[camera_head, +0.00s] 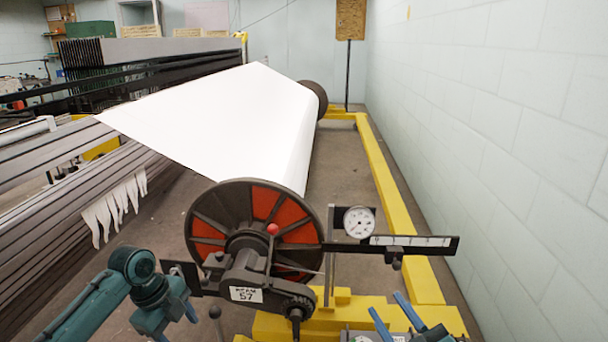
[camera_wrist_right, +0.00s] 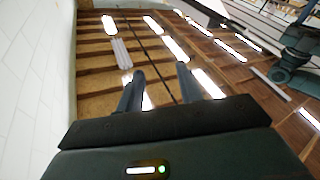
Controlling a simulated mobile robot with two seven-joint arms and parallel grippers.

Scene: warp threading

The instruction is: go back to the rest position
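My right gripper (camera_head: 394,314) is at the bottom of the head view, in front of the yellow frame. Its two blue fingers stand apart. In the right wrist view the gripper (camera_wrist_right: 160,70) is open with nothing between the fingers, pointing up at the ceiling. My left arm (camera_head: 100,300) comes in at the lower left. My left gripper (camera_head: 176,325) is at the bottom edge, partly cut off. A blue finger shows, but its opening is unclear. No held object is visible at either gripper.
A beam with white sheet (camera_head: 225,115) and red-and-black end disc (camera_head: 262,205) stands ahead. A dial gauge (camera_head: 359,222) on a dark bar (camera_head: 440,244) is close to my right gripper. A yellow rail (camera_head: 385,190) runs along the block wall (camera_head: 480,110) at right.

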